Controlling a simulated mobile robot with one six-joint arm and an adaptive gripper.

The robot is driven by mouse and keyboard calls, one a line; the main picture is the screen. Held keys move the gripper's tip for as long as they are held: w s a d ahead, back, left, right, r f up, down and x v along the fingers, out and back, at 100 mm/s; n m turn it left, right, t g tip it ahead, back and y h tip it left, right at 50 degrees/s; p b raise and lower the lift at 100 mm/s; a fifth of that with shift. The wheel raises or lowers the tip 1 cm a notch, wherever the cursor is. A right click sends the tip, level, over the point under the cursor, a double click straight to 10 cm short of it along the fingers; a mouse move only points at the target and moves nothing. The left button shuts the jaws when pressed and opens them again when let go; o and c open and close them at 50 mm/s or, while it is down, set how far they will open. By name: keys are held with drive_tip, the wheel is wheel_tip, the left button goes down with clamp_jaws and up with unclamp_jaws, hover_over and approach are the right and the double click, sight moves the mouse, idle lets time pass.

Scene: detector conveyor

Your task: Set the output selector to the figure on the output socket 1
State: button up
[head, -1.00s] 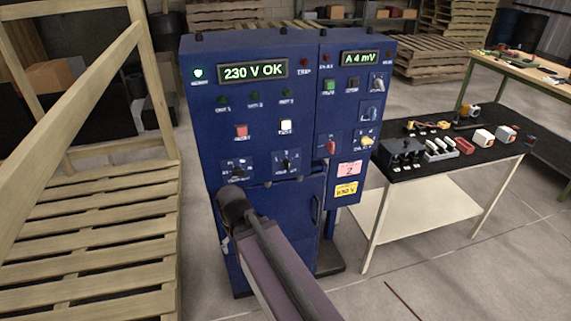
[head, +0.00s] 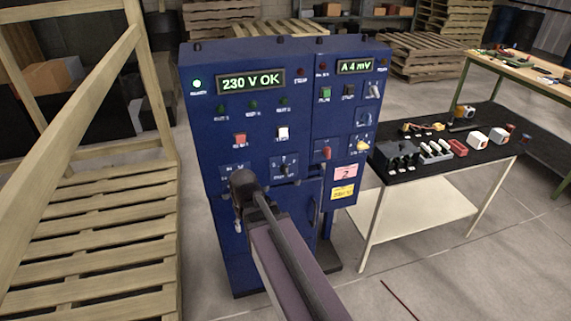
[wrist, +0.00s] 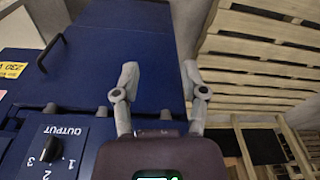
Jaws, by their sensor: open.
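In the head view the selector (head: 285,169) is on the lower front of the blue cabinet (head: 215,135), right of and above the end of my arm. My gripper (wrist: 162,84) is open and empty in the wrist view, with the selector to its left. I cannot make out a figure on an output socket.
A pink label (head: 345,172) reading 2 and a yellow label (head: 342,192) are at the cabinet's lower right. A black-topped table (head: 400,172) with small parts stands to the right. Wooden pallets (head: 130,235) and a timber frame are close on the left.

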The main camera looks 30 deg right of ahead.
drive_tip(key=w+d+r+m+t+p, duration=0.1)
drive_tip(key=w+d+r+t+p, duration=0.1)
drive_tip(key=w+d+r+p, duration=0.65)
drive_tip(key=m+t+h+p, duration=0.1)
drive_tip(key=p, duration=0.3)
approach(286, 167)
drive_tip(key=shift+v, duration=0.8)
drive_tip(key=shift+f, duration=0.15)
drive_tip(key=b+x, duration=1.3)
drive_tip(key=shift+w+d+f, duration=0.1)
drive_tip(key=shift+w+f, duration=0.1)
drive_tip(key=shift+c, duration=0.2)
clamp_jaws()
